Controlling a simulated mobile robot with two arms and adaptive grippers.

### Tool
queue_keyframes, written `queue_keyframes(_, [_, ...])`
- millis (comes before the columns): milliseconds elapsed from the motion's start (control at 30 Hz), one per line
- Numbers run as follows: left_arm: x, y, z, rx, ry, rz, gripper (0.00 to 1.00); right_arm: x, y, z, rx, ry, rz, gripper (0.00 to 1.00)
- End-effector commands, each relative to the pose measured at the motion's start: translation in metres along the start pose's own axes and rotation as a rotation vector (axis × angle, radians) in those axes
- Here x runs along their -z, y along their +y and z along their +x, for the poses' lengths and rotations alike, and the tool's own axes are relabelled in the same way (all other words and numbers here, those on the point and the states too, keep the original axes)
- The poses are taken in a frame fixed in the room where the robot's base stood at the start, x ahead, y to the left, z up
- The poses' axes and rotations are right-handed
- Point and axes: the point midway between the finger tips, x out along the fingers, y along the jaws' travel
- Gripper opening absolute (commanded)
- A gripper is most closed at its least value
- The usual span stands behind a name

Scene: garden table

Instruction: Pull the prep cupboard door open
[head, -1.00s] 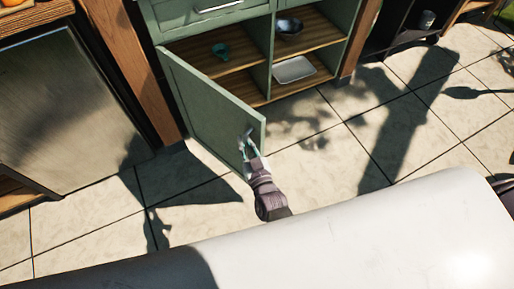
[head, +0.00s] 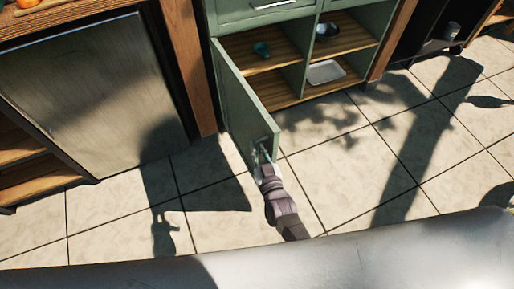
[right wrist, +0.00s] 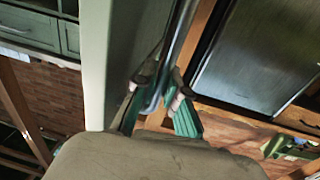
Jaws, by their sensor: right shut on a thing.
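The green prep cupboard door (head: 242,105) stands swung well out from the cupboard, hinged at its left side. My right gripper (head: 264,158) is at the free edge of the door, low in the head view, shut on the door handle. In the right wrist view the fingers (right wrist: 160,92) close around the metal handle (right wrist: 178,45), with the door's pale edge (right wrist: 97,65) beside them. My left gripper is not in view.
A steel-fronted appliance (head: 95,95) stands left of the cupboard, beyond a wooden post (head: 189,70). A green drawer with a handle (head: 272,4) is above the opening. The tiled floor (head: 340,190) around the door is clear.

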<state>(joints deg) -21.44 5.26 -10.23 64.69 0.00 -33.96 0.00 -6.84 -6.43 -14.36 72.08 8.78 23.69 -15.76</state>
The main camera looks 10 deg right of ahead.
Motion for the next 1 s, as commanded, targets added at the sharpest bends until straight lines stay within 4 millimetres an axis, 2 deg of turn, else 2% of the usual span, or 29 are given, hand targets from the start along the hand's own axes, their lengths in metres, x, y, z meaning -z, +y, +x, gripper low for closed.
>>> queue_keyframes(167, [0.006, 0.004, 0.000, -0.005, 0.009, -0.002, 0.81, 0.001, 0.000, 0.001, 0.000, 0.003, 0.000, 0.00])
queue_keyframes(200, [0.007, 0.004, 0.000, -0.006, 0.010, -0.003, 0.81, 0.001, 0.000, 0.001, 0.000, 0.003, 0.000, 0.14])
queue_keyframes(267, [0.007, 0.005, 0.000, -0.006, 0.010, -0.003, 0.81, 0.001, 0.000, 0.001, 0.000, 0.003, 0.000, 0.23])
queue_keyframes(467, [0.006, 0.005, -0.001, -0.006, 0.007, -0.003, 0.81, 0.001, 0.000, 0.001, -0.001, 0.002, 0.001, 0.23])
queue_keyframes(567, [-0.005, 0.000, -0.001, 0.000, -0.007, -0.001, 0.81, 0.000, 0.000, -0.001, -0.001, 0.001, 0.001, 0.23])
queue_keyframes(633, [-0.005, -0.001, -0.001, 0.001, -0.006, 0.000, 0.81, 0.000, 0.000, -0.005, -0.001, 0.000, 0.001, 0.23])
queue_keyframes(767, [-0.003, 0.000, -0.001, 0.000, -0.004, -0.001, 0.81, -0.001, 0.000, -0.024, -0.001, -0.001, 0.001, 0.23])
queue_keyframes(1000, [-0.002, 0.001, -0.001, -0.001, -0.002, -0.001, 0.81, -0.001, 0.000, -0.076, 0.000, -0.002, 0.000, 0.23])
